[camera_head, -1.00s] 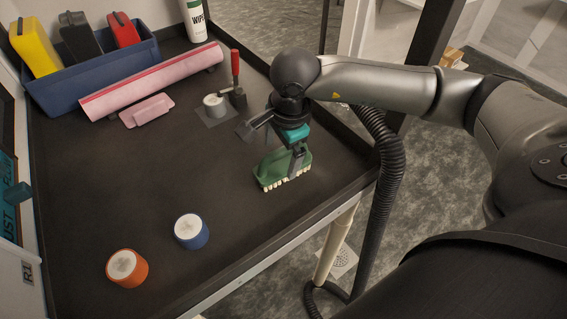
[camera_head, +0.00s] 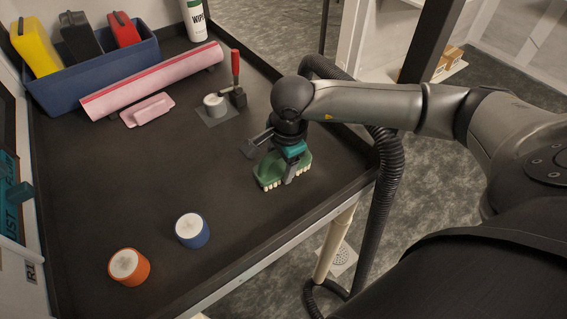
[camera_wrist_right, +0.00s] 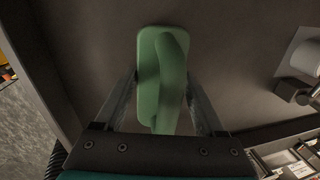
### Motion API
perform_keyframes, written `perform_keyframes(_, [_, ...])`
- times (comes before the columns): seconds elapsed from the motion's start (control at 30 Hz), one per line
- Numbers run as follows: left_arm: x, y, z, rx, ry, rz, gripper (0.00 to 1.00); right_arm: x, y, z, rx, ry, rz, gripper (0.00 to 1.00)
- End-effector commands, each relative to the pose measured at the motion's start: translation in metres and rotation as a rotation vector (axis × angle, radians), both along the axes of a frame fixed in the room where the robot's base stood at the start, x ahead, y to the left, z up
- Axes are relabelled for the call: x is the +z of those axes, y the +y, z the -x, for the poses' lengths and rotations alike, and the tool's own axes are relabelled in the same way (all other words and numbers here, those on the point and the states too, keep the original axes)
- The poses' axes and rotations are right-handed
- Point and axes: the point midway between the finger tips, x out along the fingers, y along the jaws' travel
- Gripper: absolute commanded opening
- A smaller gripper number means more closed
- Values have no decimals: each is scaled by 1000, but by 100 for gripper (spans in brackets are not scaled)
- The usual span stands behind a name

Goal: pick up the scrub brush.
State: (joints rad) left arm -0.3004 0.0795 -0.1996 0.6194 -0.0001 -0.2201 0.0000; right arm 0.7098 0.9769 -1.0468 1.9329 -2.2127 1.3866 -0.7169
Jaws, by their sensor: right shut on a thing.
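The green scrub brush (camera_head: 268,171) with pale bristles is on or just above the dark bench top, near its right edge; I cannot tell if the bristles touch. My right gripper (camera_head: 289,174) comes down on it from above, with its fingers around the brush handle. In the right wrist view the brush (camera_wrist_right: 150,75) lies between the two fingers of the gripper (camera_wrist_right: 163,95), which are shut on its raised handle. The gripper and wrist hide part of the brush in the head view. My left gripper is not in view.
A toggle clamp (camera_head: 236,85), a pink block (camera_head: 147,110), a pink roll (camera_head: 150,80) and a blue bin (camera_head: 75,92) lie further back. A black hose (camera_head: 386,200) hangs beside the bench's right edge.

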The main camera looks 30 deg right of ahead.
Motion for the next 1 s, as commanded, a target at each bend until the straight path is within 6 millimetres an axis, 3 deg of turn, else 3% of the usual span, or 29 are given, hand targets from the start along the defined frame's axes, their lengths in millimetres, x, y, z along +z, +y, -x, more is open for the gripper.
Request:
perform_keyframes(0.07, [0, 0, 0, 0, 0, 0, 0, 0, 0, 0, 0, -1, 0, 47])
perform_keyframes(0.4, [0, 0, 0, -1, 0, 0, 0, 1, 0, 0, 0, -1, 0, 9])
perform_keyframes(0.77, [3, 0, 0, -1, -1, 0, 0, 5, 0, -1, 0, -2, 0, 9])
perform_keyframes(1.0, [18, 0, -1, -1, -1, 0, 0, 27, 0, -1, 0, -4, 0, 9])
